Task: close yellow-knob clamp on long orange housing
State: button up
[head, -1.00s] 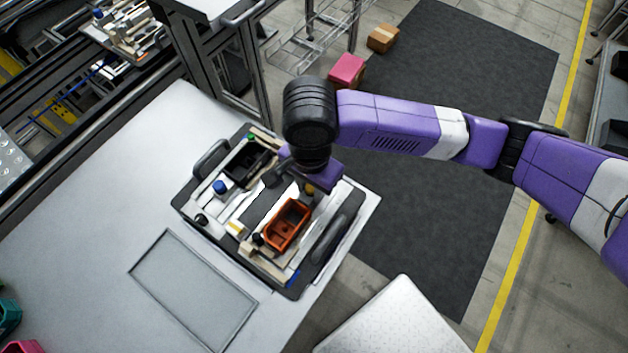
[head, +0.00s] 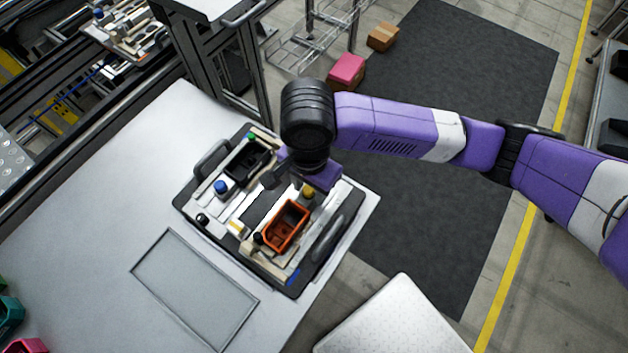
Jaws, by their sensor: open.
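The long orange housing (head: 287,226) sits in a fixture on the right part of the black pallet (head: 186,203). The yellow-knob clamp (head: 308,191) is at the upper end of the orange housing; only its knob shows clearly, and whether its arm lies over the housing cannot be told. My gripper (head: 272,180) is above the pallet, up and left of the yellow knob and apart from it in the picture. It is open and holds nothing that I can see. My wrist hides part of the pallet's upper edge.
A black housing (head: 247,158) sits at the pallet's upper left. A blue knob (head: 221,187), a green knob (head: 251,137) and black knobs stand around it. The pallet has black side handles (head: 330,238). The table (head: 90,200) left of the pallet is largely clear.

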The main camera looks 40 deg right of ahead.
jog(key=shift+r+p, duration=2.3)
jog(key=shift+r, duration=1.5)
